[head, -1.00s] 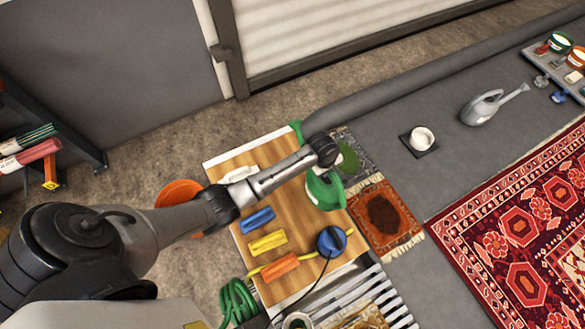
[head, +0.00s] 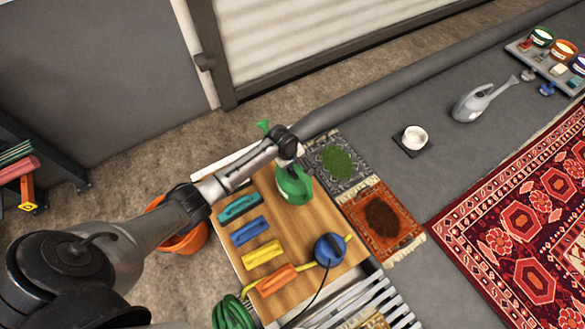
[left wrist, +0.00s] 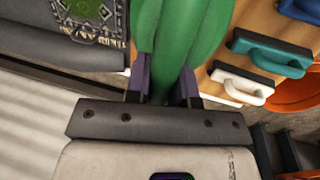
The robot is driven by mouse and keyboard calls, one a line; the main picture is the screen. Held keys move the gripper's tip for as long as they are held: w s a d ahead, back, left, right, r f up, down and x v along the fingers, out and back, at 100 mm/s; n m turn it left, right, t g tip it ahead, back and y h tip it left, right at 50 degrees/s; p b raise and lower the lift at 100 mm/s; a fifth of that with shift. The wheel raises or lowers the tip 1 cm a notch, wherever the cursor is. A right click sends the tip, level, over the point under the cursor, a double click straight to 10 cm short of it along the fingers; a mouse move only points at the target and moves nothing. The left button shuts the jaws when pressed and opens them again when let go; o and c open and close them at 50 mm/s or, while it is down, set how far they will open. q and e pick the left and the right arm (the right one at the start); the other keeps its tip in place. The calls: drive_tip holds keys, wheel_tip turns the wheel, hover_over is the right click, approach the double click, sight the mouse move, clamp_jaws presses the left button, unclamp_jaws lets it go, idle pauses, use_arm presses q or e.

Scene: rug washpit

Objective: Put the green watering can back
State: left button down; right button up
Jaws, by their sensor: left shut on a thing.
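The green watering can (head: 294,186) is held in my left gripper (head: 288,150). In the head view its body shows over the far right part of the wooden board (head: 318,222), and its green spout tip (head: 263,126) shows beyond my wrist. I cannot tell whether the can touches the board. In the left wrist view, the gripper (left wrist: 164,88) is shut with its purple-grey fingers on either side of the can's green handle (left wrist: 180,35). Part of the can is hidden behind my arm in the head view. My right gripper is not in view.
Teal (head: 240,207), blue (head: 250,230), yellow (head: 263,253) and orange (head: 276,279) brushes lie on the board, near a blue round tool (head: 330,250). Small rugs (head: 382,217) lie to the right. A grey watering can (head: 480,101) stands farther right. An orange bucket (head: 183,238) is at left.

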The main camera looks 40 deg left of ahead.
use_arm(q)
drive_tip(key=shift+s+b+x, duration=0.2)
drive_tip(key=shift+b+x, duration=0.4)
drive_tip(key=shift+x, duration=0.35)
drive_tip(key=shift+s+b+x, duration=0.15)
drive_tip(key=shift+b+x, duration=0.45)
drive_tip(key=shift+x, duration=0.3)
drive_tip(key=shift+a, duration=0.15)
drive_tip(key=shift+f, duration=0.15)
drive_tip(key=c, duration=1)
unclamp_jaws()
drive_tip(key=shift+f, duration=0.1)
